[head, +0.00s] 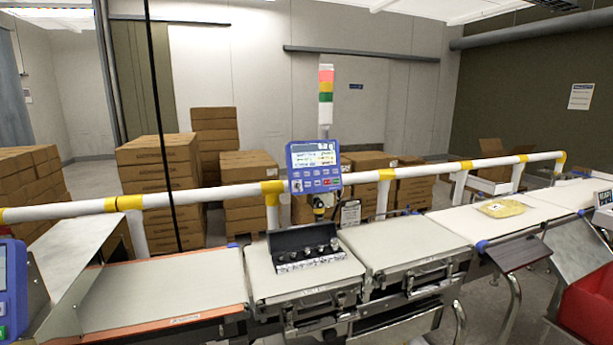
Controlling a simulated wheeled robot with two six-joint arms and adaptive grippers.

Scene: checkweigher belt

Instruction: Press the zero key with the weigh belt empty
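The blue checkweigher terminal (315,167) stands on a post behind the belts, at the middle of the head view. Its screen is lit, with a keypad below that includes red and green keys; the key labels are too small to read. A dark open case with several metal weights (308,254) sits on the belt section (285,292) just in front of the terminal. The belt section to its right (405,242) is bare. I cannot tell for sure which section is the weigh belt. Neither of my grippers shows.
A yellow packet (502,208) lies on the belt at the right. A bare belt (165,290) runs at the left beside a metal chute (75,255). A white-and-yellow rail (230,193) runs behind. A red bin (588,305) stands front right; cartons (160,165) stand behind.

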